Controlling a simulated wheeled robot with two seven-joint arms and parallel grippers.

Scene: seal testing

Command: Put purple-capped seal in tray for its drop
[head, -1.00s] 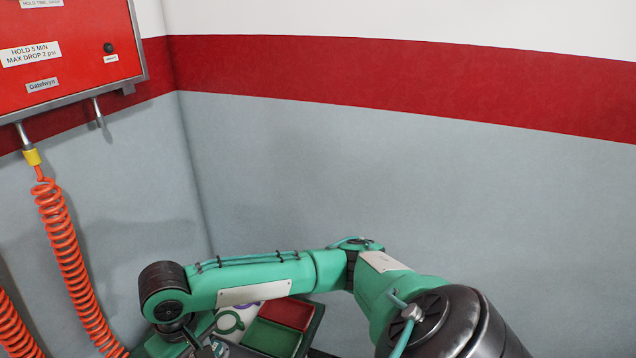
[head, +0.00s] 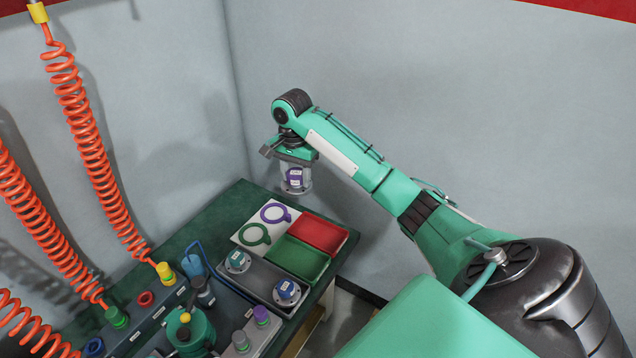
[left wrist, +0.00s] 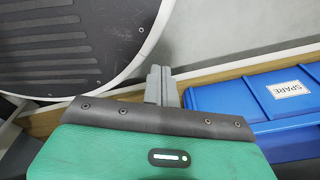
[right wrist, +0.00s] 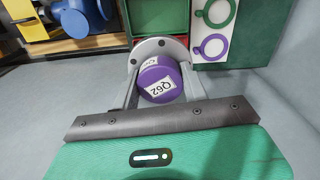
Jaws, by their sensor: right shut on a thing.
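The purple-capped seal (head: 295,180) is in my right gripper (head: 294,172), held above the far end of the bench, apart from the surface. In the right wrist view, its purple cap (right wrist: 158,80), labelled Q62, sits over a grey flange between the two fingers of my right gripper (right wrist: 158,88). The tray has a red compartment (head: 319,234) and a green compartment (head: 297,258). Beside them is a white panel (head: 288,226) with a purple ring and a green ring. My left gripper (left wrist: 160,84) shows only in the left wrist view, with its fingers together and nothing between them.
A grey section (head: 262,277) in front holds a teal-capped seal (head: 237,258) and a blue-capped seal (head: 287,291). Orange coiled hoses (head: 90,140) hang at the left. A blue box marked SPARE (left wrist: 255,103) is near my left gripper.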

